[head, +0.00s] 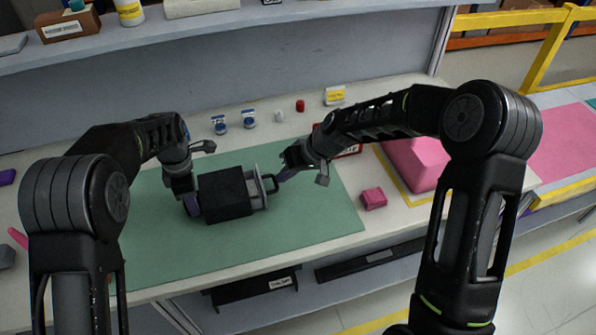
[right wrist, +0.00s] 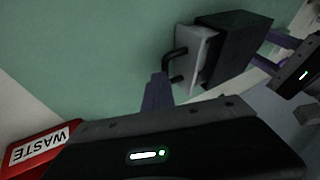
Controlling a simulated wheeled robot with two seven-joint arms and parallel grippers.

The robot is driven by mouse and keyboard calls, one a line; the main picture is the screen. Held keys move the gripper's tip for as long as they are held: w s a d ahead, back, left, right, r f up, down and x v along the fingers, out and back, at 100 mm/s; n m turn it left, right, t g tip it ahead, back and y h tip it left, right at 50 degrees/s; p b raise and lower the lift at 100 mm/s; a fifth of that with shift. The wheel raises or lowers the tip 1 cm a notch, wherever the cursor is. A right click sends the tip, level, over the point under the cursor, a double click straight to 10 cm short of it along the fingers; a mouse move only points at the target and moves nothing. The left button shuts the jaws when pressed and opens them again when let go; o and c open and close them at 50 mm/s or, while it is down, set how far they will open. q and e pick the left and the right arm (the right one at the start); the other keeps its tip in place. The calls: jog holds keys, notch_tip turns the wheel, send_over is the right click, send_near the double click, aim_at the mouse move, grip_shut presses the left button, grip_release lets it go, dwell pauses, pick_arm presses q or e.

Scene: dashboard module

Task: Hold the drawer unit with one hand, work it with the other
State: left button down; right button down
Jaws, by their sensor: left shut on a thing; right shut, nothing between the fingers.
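The drawer unit is a black box (head: 224,196) lying on the green mat (head: 320,215), with a light grey front (head: 259,187) and a dark handle (head: 271,184) facing right. The front projects a little beyond the black housing. My left gripper (head: 194,203) is shut on the unit's left end. My right gripper (head: 287,174) is shut and empty, its purple fingers just right of the handle. In the right wrist view the fingers (right wrist: 157,92) point at the handle (right wrist: 174,64) of the unit (right wrist: 238,47); I cannot tell if they touch.
A pink block (head: 373,198) lies at the mat's right edge, near a larger pink bin (head: 415,160). Small bottles (head: 219,124) and a red item (head: 300,106) stand behind the mat. A red waste label (right wrist: 38,146) shows in the right wrist view. The mat's front is clear.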

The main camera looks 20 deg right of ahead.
aim_at(272, 178)
pick_arm(q)
jog(key=shift+d, duration=0.1)
pick_arm(e)
jog(key=a, duration=0.3)
jog(key=shift+a, duration=0.25)
jog(key=shift+s+a, duration=0.1)
jog(key=shift+a, duration=0.05)
pick_arm(q)
jog(key=shift+d, duration=0.1)
pick_arm(e)
jog(key=shift+d, duration=0.45)
jog(key=d, duration=0.1)
jog(key=d+r, duration=0.2)
jog(key=d, duration=0.1)
jog(key=v, duration=0.8)
jog(key=shift+s+r, duration=0.25)
jog(key=shift+r, duration=0.05)
jog(key=shift+d, duration=0.1)
pick_arm(q)
jog(key=c, duration=0.8)
grip_release()
jog(key=shift+c, duration=0.2)
